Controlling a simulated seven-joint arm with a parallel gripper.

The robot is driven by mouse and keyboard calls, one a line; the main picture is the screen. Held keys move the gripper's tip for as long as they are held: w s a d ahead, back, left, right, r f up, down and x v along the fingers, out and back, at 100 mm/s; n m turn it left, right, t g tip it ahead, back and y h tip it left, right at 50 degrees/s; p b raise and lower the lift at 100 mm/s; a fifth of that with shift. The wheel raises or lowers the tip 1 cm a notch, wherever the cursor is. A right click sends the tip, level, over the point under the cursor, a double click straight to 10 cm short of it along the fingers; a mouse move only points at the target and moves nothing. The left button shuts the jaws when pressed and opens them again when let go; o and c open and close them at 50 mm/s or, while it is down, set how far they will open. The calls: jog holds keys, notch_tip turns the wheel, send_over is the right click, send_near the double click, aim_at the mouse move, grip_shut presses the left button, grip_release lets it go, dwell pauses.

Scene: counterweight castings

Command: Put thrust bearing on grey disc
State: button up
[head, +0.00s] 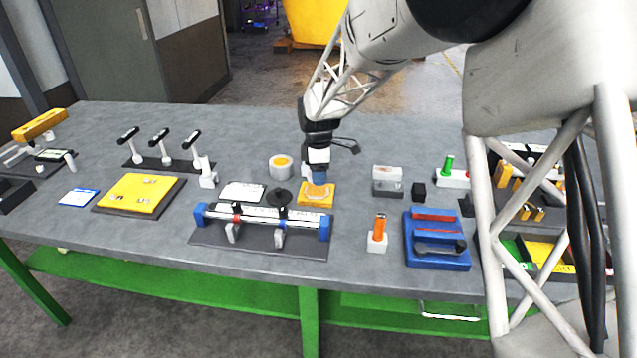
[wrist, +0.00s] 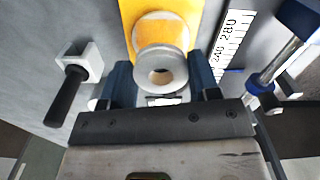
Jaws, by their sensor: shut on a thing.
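My gripper (head: 318,178) is over a small yellow plate (head: 306,201) near the middle of the table. In the wrist view its blue fingers (wrist: 162,82) are shut on a pale metal ring (wrist: 148,64) with a central hole, which looks like the thrust bearing. A paler round shape shows just beyond it against the yellow plate (wrist: 131,12). Whether the ring touches anything below it I cannot tell.
A white cylinder with an orange top (head: 281,168) stands behind the disc. A white card (head: 242,192) lies left of it. A blue-ended bar fixture (head: 265,218) lies in front. Right are a grey block (head: 387,187) and a blue tray (head: 437,256).

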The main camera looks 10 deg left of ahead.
aim_at(319, 190)
jog(key=shift+f, duration=1.85)
jog(key=shift+f, duration=0.1)
jog(key=o, duration=1)
notch_tip(319, 190, up, 12)
jog(key=shift+r, duration=0.1)
